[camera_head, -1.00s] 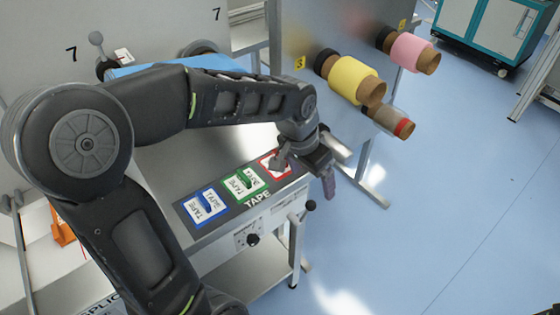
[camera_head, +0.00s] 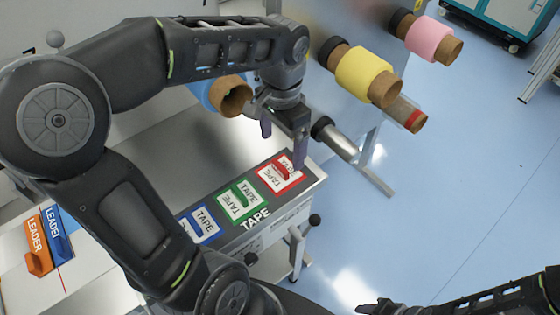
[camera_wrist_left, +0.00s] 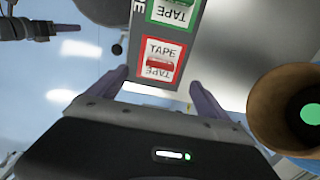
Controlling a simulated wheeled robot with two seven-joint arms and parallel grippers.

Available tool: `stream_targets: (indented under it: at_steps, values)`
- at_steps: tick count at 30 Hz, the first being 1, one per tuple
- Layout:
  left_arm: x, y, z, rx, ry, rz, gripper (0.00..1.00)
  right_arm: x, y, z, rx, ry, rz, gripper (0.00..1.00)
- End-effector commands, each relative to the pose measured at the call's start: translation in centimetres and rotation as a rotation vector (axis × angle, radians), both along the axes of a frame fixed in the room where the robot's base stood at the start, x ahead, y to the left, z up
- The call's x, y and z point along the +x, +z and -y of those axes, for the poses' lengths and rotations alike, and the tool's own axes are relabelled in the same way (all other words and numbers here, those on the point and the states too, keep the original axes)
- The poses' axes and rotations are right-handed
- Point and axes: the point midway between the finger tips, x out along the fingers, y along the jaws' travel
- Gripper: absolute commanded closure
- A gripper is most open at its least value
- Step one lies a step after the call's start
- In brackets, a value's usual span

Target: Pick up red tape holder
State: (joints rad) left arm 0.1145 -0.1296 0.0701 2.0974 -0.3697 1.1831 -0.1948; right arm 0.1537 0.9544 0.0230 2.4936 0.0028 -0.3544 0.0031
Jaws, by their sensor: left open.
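The red tape holder (camera_head: 279,171) lies on the red-framed TAPE square at the right end of the dark tape strip. It also shows in the left wrist view (camera_wrist_left: 160,63), between my fingertips in the picture. My left gripper (camera_head: 283,144) is open and empty, pointing down above and just behind the red square; the height gap is hard to judge. My right gripper (camera_head: 372,308) shows only partly at the bottom edge, far from the holder, and its jaws are unclear.
Green (camera_head: 238,200) and blue (camera_head: 197,228) tape holders lie left of the red one. A blue roll with a brown core (camera_head: 234,97) is close behind my left gripper. Yellow (camera_head: 366,76) and pink (camera_head: 433,40) rolls stick out at upper right. Orange and blue leader holders lie at left.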

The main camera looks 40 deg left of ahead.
Motion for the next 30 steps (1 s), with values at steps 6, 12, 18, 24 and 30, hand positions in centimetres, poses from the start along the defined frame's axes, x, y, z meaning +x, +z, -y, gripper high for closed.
stream_targets:
  at_steps: [6, 12, 18, 24, 30]
  values:
    - [0.0, -0.3, 0.0, -0.001, 0.0, -0.001, 0.11, 0.0, 0.0, 0.0, 0.0, -0.001, -0.001, 0.5]
    - [-0.1, -2.3, 0.0, 0.0, 0.001, -0.002, 0.11, 0.0, 0.2, 0.0, -0.001, -0.001, -0.001, 0.5]
    - [0.0, -2.6, 0.0, 0.0, 0.001, 0.001, 0.11, 0.0, 0.1, 0.0, -0.001, -0.001, -0.001, 0.5]
    - [-0.1, -2.9, 0.0, -0.001, 0.001, -0.001, 0.11, 0.0, 0.3, 0.0, -0.001, -0.001, -0.001, 0.5]
    - [-0.4, -5.4, -0.2, -0.002, 0.001, -0.005, 0.11, -0.1, 1.0, 0.1, -0.002, -0.001, -0.004, 0.5]
